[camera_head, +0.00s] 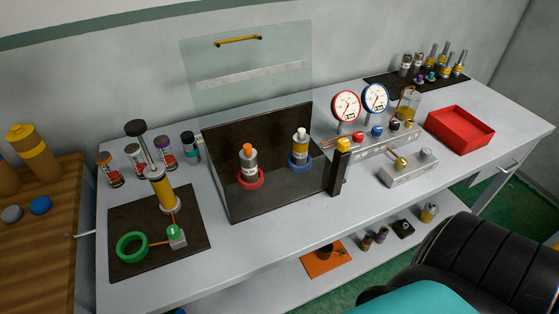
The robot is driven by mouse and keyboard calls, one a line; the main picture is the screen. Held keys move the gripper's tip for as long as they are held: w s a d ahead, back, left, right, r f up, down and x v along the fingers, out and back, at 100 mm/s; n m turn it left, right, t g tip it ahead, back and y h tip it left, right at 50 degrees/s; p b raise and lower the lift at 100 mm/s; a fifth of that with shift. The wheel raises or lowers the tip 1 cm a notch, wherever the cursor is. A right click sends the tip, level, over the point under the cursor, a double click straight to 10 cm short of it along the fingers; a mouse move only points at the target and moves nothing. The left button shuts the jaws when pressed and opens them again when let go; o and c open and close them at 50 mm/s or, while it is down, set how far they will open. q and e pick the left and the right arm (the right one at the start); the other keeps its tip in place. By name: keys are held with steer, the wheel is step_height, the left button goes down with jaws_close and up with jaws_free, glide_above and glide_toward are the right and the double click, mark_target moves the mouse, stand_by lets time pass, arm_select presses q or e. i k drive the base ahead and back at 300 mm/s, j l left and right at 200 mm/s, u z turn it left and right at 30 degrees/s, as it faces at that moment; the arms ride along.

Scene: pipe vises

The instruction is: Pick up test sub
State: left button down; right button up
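I cannot tell for sure which object is the test sub. A grey and dark cylinder with an orange top (249,167) stands upright in a red ring (251,184) on a dark panelled station. A yellow-and-grey cylinder with a white top (300,146) stands upright in a blue ring (299,165) to its right. A yellow hand pump (162,190) stands on a dark mat at the left, beside a green ring (131,247) and a small block with a green top (176,237). Neither gripper is in view.
A clear raised panel (250,62) stands behind the station. Two round gauges (346,106) and a grey valve block (408,168) stand right of it. A red tray (460,131) is farther right. Several small bottles line the left back. The white table's front strip is mostly clear.

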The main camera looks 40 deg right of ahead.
mark_target(299, 152)
steer(key=z, duration=1.35)
steer(key=i+l+u, duration=0.15)
steer(key=l+u, duration=0.15)
steer(key=l, duration=0.25)
steer(key=i+l+u, duration=0.15)
steer(key=l+u, duration=0.15)
steer(key=l, duration=0.2)
steer(key=l+u, duration=0.3)
steer(key=l, duration=0.3)
